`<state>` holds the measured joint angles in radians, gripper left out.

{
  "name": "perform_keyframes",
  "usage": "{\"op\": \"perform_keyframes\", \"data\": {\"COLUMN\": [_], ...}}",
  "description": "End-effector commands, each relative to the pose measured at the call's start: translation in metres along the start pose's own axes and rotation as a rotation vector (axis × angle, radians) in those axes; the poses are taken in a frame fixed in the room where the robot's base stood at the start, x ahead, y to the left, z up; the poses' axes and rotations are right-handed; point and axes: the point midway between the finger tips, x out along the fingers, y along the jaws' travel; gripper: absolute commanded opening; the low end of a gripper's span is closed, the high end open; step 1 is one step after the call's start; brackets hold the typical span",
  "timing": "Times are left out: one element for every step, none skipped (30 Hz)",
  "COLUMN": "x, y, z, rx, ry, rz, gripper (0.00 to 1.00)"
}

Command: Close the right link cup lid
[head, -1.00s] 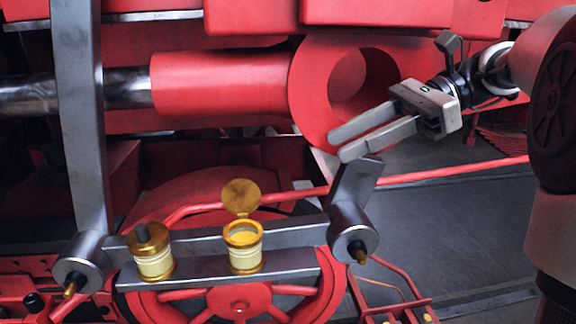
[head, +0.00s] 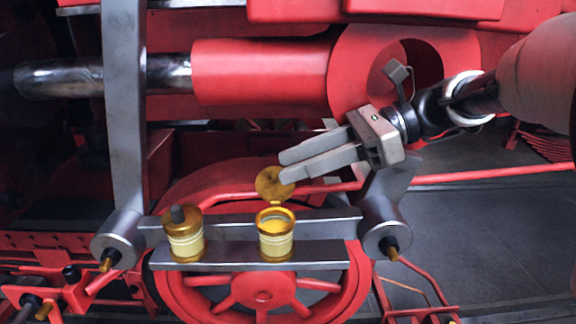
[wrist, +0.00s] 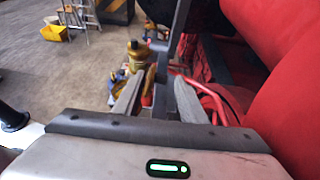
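The right link cup (head: 276,245) is a brass-rimmed cup with a cream body, standing upright on the grey link bar. Its round brass lid (head: 270,185) stands open, raised behind the cup's mouth. My gripper (head: 284,166) is open and empty, its fingertips just above and right of the lid in the head view, overlapping the lid's upper right edge. I cannot tell whether they touch. In the wrist view both fingers (wrist: 155,88) show with a gap between them. A knobbed brass cup there (wrist: 138,57) looks like the left cup; the open lid is not clear.
The left cup (head: 185,240) is closed with a dark knob on top. The link bar (head: 230,262) runs between two grey end bosses. A red wheel (head: 262,290) lies below and a red cylinder (head: 260,72) above. A grey upright lever (head: 122,110) stands at left.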

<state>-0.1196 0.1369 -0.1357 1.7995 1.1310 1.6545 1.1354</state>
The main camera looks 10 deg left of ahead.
Motion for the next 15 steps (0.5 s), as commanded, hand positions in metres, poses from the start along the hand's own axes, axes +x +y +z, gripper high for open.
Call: {"op": "perform_keyframes", "data": {"x": [0.007, 0.010, 0.014, 0.015, 0.017, 0.019, 0.019, 0.020, 0.021, 0.021, 0.021, 0.021, 0.021, 0.021, 0.020], "y": [0.001, 0.001, 0.000, 0.000, 0.000, 0.000, 0.000, 0.000, 0.000, 0.000, 0.000, 0.000, 0.000, 0.000, 0.000], "z": [0.000, 0.000, 0.000, 0.000, 0.000, 0.000, 0.000, 0.000, 0.000, 0.000, 0.000, 0.000, 0.000, 0.000, 0.000], "rx": [0.000, 0.000, 0.000, 0.000, 0.000, 0.000, 0.000, 0.000, 0.000, 0.000, 0.000, 0.000, 0.000, 0.000, 0.000], "ry": [-0.001, -0.001, -0.001, -0.001, -0.001, -0.001, -0.001, -0.001, -0.001, -0.001, -0.001, 0.000, 0.000, 0.000, 0.000], "rz": [0.003, 0.003, 0.002, 0.001, 0.001, 0.001, 0.000, 0.000, -0.001, -0.001, -0.001, -0.001, -0.001, -0.001, -0.001], "gripper": [0.38, 0.38, 0.38, 0.38, 0.38, 0.38, 0.38, 0.38, 0.38, 0.38, 0.38, 0.38, 0.38, 0.38, 0.38]}}
